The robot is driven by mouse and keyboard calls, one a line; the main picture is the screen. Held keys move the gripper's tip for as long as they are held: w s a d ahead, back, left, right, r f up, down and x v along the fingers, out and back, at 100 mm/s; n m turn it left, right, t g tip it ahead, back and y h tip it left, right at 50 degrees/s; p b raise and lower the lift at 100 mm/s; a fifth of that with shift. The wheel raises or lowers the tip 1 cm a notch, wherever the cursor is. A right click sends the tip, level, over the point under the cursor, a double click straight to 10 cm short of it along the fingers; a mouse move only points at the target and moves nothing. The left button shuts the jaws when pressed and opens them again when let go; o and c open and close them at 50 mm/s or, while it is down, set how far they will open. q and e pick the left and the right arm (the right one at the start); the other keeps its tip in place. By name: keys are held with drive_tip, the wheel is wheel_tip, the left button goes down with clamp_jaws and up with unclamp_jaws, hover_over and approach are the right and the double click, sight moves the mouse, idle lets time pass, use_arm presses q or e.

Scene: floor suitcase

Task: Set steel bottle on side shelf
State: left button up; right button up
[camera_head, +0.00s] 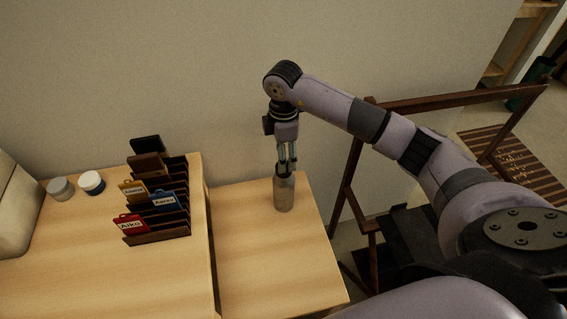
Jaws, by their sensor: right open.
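The steel bottle (284,196), a grey cylinder, stands upright on the side shelf (262,262), the lower light-wood surface to the right of the desk. My right gripper (285,169) points straight down at the top of the bottle. It is open, with its fingers at the bottle's upper end. I cannot tell whether the fingers touch the bottle. My left gripper is not in view.
The higher wooden desk (75,265) on the left bears a dark rack (158,238) with colored name tags and two small round jars (91,182). A brown wooden frame (440,100) stands right of the shelf. The shelf's front is clear.

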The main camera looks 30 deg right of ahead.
wheel_tip(320, 180, up, 7)
idle(0.3)
idle(0.5)
